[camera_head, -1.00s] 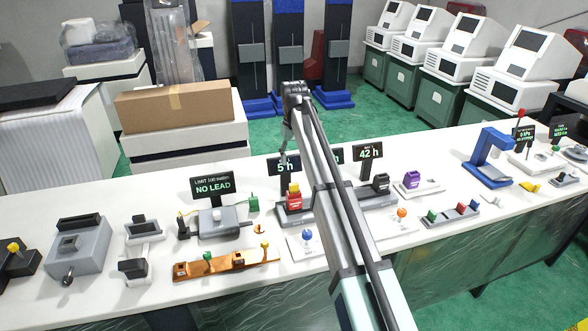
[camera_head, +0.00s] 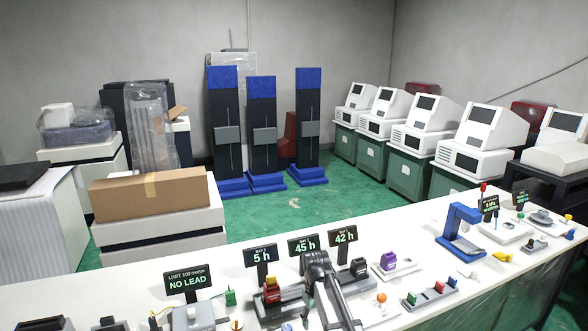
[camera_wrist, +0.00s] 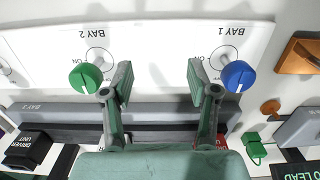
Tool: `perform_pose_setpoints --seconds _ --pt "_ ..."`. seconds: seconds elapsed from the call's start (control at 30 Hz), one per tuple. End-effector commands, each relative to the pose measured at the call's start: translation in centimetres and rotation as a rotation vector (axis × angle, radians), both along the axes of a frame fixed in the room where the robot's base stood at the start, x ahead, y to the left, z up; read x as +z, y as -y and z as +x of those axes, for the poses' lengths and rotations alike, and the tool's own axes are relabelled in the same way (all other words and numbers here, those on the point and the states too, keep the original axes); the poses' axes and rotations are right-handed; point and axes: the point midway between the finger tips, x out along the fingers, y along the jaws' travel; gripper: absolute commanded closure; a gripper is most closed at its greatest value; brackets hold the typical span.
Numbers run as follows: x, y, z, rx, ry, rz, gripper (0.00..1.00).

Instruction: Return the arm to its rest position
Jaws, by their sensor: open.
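My arm (camera_head: 330,287) shows in the head view at the bottom centre, over the white bench. Its top joint stands in front of the "45 h" sign (camera_head: 303,245). My gripper (camera_wrist: 158,88) is open and empty in the wrist view, its two fingers wide apart. It hangs over a white panel (camera_wrist: 150,35) marked BAY 1 and BAY 2. A green knob (camera_wrist: 85,78) lies just left of the left finger and a blue knob (camera_wrist: 238,76) just right of the right finger. I cannot tell whether the fingers touch anything. The gripper's fingers are hidden in the head view.
The bench (camera_head: 410,258) is crowded near my arm with signs, a purple block (camera_head: 388,261) and a row of coloured blocks (camera_head: 430,295). A blue stand (camera_head: 460,232) is farther right. A cardboard box (camera_head: 150,195) sits behind the bench. Green floor (camera_head: 310,210) is open behind it.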

Motion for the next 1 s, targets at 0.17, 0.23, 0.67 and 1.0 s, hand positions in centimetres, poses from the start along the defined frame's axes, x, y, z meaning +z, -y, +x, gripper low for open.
perform_pose_setpoints --seconds 0.17,0.23,0.67,1.0 --pt "-5.0 5.3 -9.9 0.013 -0.031 -0.007 0.41" --pt "-7.2 6.7 -12.9 0.011 -0.046 -0.009 0.41" --pt "-23.6 9.2 -27.3 -0.143 -0.251 -0.029 0.41" --pt "-32.9 10.2 -40.4 -0.288 -0.425 -0.067 0.41"
